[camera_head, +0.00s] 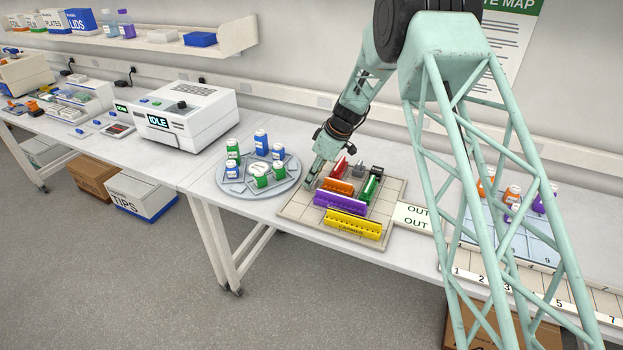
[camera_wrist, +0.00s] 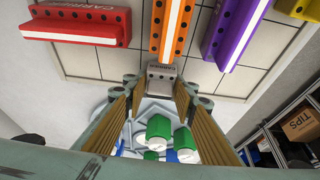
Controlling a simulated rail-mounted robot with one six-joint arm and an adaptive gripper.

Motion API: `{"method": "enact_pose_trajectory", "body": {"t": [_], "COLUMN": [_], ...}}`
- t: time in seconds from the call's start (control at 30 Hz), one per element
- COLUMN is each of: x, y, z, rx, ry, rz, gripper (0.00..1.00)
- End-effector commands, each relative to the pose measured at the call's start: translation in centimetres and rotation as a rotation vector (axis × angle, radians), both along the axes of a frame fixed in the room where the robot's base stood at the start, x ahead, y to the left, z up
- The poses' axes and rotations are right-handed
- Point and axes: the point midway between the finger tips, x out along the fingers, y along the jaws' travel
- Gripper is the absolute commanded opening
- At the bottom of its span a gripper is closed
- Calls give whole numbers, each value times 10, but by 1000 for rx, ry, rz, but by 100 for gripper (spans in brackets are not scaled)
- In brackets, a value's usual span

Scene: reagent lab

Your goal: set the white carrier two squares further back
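The white carrier (camera_wrist: 162,76) is a short pale block with lettering, standing on the gridded board (camera_head: 298,210) at the end of the orange carrier (camera_head: 338,187). In the head view my gripper hides it or it is too small to make out. My gripper (camera_head: 311,181) points down at the board's left edge. In the wrist view its two fingers (camera_wrist: 159,88) stand apart, one on each side of the white carrier, with a visible gap on both sides. Whether the fingertips are level with the carrier is hard to tell.
Red (camera_head: 341,165), purple (camera_head: 340,202), yellow (camera_head: 353,225) and green (camera_head: 370,189) carriers stand on the board close by. A round tray (camera_head: 284,188) with several bottles is just left of my gripper. An OUT sign (camera_head: 413,217) lies right of the board.

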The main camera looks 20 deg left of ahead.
Motion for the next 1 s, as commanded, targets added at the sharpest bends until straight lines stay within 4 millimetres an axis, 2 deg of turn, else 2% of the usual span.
{"method": "enact_pose_trajectory", "body": {"t": [0.03,0.13,0.7,1.0], "x": [0,0,0,0], "y": [0,0,0,-11], "z": [0,1,4,31], "rx": [0,0,0,0], "ry": [0,0,0,-1], "rz": [0,0,0,0], "gripper": [30,38,38,38]}}
